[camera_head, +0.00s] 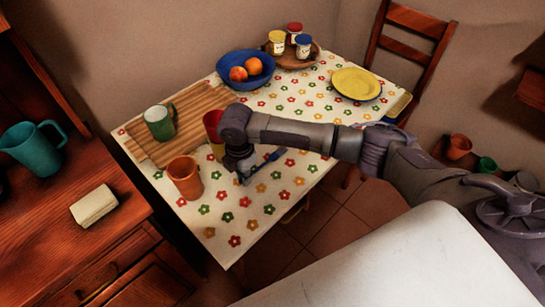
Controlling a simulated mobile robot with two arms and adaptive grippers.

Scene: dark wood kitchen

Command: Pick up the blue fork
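The blue fork (274,156) lies on the flowered cloth of the table, with one end pointing up and to the right. Its lower left end runs close to my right gripper (243,177). My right gripper points down over the table from an arm that comes in from the right. Its fingers are small and dark here, so I cannot tell whether they are open or touch the fork. My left gripper is not in view.
An orange cup (185,178) stands left of the gripper, and a red cup (212,127) is partly hidden behind it. A green-and-white mug (159,123) is on the wooden board (190,103). A blue bowl (232,63) holds fruit; a yellow plate (356,83) lies right. The cloth's front is clear.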

